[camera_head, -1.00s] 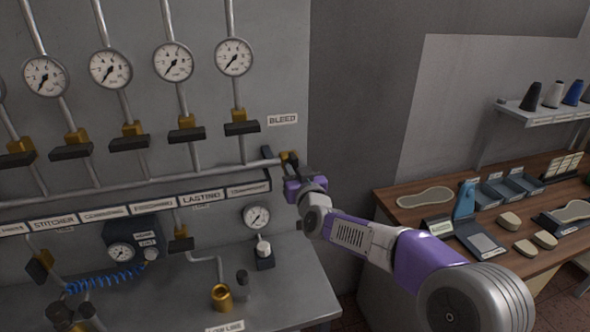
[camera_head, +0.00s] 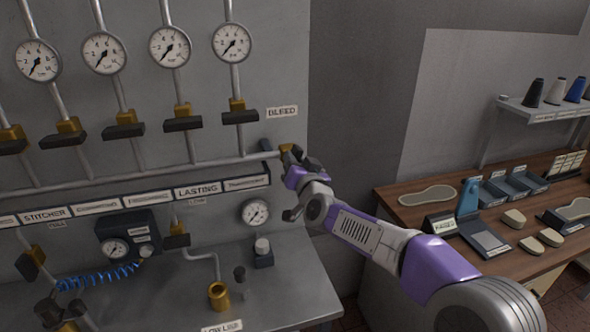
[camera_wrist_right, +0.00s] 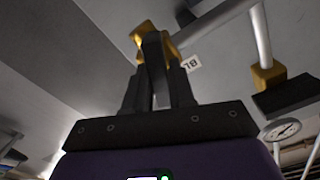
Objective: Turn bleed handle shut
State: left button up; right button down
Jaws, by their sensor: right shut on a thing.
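The bleed valve's brass body (camera_head: 287,149) sits at the right end of the long pipe, below and right of the BLEED label (camera_head: 282,112). My right gripper (camera_head: 301,161) is at this valve in the head view and covers much of it. In the right wrist view, the dark bleed handle (camera_wrist_right: 152,62) stands between the two fingers of my right gripper (camera_wrist_right: 158,85), which is shut on it. The brass body (camera_wrist_right: 150,32) shows just beyond the handle. The handle's exact angle is hard to tell. My left gripper is not in view.
Several other brass valves with dark handles (camera_head: 183,124) hang under gauges (camera_head: 232,42) to the left. The labelled rail (camera_head: 199,190) runs below the pipe. A grey bench (camera_head: 290,285) lies underneath. A wooden table (camera_head: 400,215) with shoe parts stands right.

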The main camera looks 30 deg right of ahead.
jog(key=m+b, duration=0.1)
jog(key=m, duration=0.1)
jog(key=shift+f+m+b, duration=0.2)
jog(key=shift+m+b, duration=0.2)
jog(key=m+b, duration=0.2)
jog(key=m, duration=0.1)
jog(key=shift+d+m, duration=0.1)
jog(key=shift+m, duration=0.2)
jog(key=m+b, duration=0.1)
jog(key=m, duration=0.2)
jog(key=shift+m, duration=0.3)
jog(key=shift+m+b, duration=0.8)
jog(key=shift+m, duration=0.7)
jog(key=c, duration=1)
grip_release()
jog(key=shift+c, duration=0.2)
jog(key=shift+s, duration=0.1)
jog(key=v, duration=0.7)
jog(key=shift+s, duration=0.25)
